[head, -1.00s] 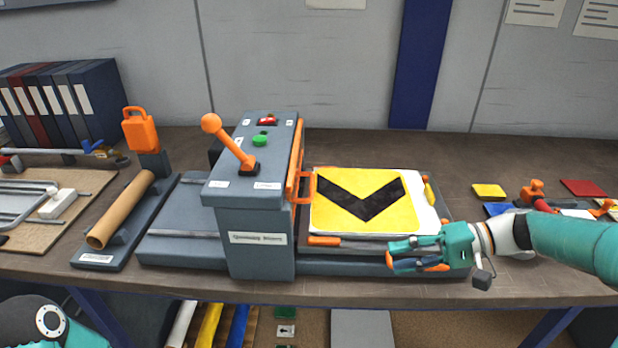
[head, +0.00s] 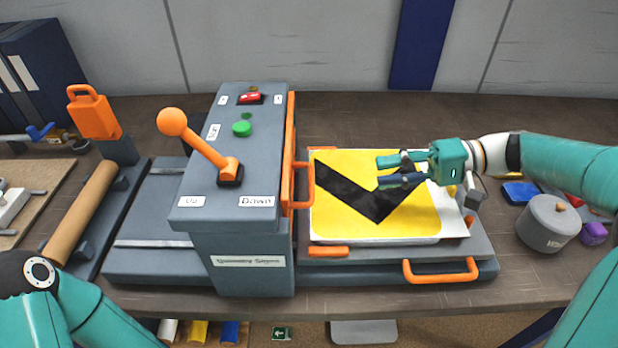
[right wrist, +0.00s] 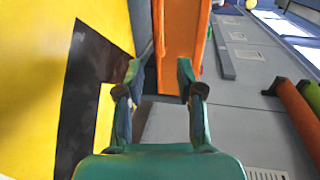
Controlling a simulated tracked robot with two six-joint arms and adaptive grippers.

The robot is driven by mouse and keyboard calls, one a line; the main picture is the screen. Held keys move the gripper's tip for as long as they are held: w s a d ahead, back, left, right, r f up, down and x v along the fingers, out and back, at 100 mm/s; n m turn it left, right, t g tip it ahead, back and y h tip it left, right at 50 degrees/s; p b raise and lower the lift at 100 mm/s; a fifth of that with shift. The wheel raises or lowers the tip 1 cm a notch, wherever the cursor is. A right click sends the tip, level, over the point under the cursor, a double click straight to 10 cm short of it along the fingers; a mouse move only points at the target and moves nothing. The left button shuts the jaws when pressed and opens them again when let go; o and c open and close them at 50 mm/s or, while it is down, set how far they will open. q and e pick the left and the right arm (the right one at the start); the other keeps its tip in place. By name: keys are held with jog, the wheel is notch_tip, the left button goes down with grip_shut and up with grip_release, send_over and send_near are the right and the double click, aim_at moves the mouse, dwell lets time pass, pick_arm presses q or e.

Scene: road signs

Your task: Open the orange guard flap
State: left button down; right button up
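The orange guard flap (head: 289,140) stands upright along the right side of the grey machine (head: 240,130). Its orange loop handle (head: 309,185) sticks out over the feed bed. My right gripper (head: 382,172) is open and empty, to the right of the flap over the yellow sign with a black chevron (head: 420,215). In the right wrist view the orange flap (right wrist: 180,45) shows ahead of and between the open fingers (right wrist: 159,75), apart from them. My left gripper is out of view; only my left arm shows at lower left.
A lever with an orange knob (head: 172,122), a green button (head: 242,129) and a red switch (head: 250,98) are on the machine's top. An orange drawer handle (head: 440,272) is at the bed's front. A grey pot (head: 547,224) stands at right.

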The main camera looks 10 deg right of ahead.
aim_at(310, 182)
jog(key=p+x, duration=0.2)
jog(key=x, duration=1.2)
jog(key=shift+a+f, duration=0.15)
jog(key=shift+a, duration=0.05)
jog(key=shift+c, duration=0.2)
grip_shut()
